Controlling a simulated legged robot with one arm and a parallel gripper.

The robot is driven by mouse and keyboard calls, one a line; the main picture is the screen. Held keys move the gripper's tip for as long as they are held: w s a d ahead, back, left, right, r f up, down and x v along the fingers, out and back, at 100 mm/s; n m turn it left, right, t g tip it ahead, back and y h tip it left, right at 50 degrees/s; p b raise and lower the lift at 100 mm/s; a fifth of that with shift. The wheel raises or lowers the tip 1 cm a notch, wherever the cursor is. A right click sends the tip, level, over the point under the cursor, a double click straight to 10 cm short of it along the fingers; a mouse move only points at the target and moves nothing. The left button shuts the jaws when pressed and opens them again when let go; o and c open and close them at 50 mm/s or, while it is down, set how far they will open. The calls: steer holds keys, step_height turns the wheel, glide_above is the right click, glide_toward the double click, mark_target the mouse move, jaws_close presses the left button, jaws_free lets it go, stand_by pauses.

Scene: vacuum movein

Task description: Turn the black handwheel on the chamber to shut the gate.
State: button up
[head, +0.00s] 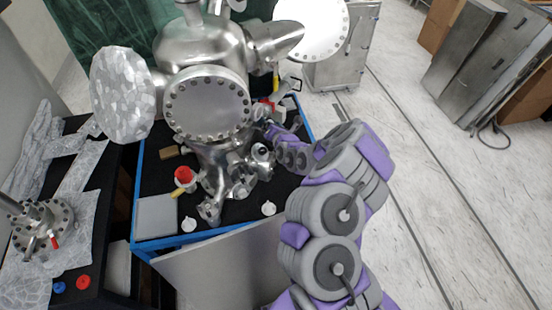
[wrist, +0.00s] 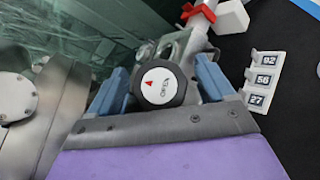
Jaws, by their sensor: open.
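In the wrist view, the black handwheel (wrist: 160,84) has a white face with a red arrow and lettering that reads like "OPEN". It sits between the two blue fingers of my gripper (wrist: 160,85), which are apart, one on each side of it. I cannot tell whether either finger touches the rim. In the head view, the steel chamber (head: 190,45) stands on the blue-edged cart, and my arm reaches to its right side. The handwheel and fingertips are not clear there.
A red-handled part (wrist: 200,10) and a white number plate (wrist: 259,80) lie near the gripper in the wrist view. The cart (head: 140,190) carries several small fittings. A dark bench (head: 105,205) stands at the left.

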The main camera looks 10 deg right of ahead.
steer(key=n+y+b, duration=0.2)
steer(key=n+b, duration=0.1)
steer(key=shift+d+f, duration=0.15)
steer(key=shift+f, duration=0.15)
steer(key=shift+r+n+y, duration=0.1)
steer(key=shift+n+y, duration=0.8)
steer(key=shift+r+n+y, duration=0.2)
steer(key=shift+n+y, duration=0.8)
steer(key=shift+n, duration=0.4)
steer(key=shift+s+n+g+y+p, duration=0.1)
steer(key=shift+n+g+y+p, duration=0.45)
steer(key=shift+n+y, duration=0.95)
steer(key=shift+n, duration=0.6)
steer(key=shift+n+p, duration=0.3)
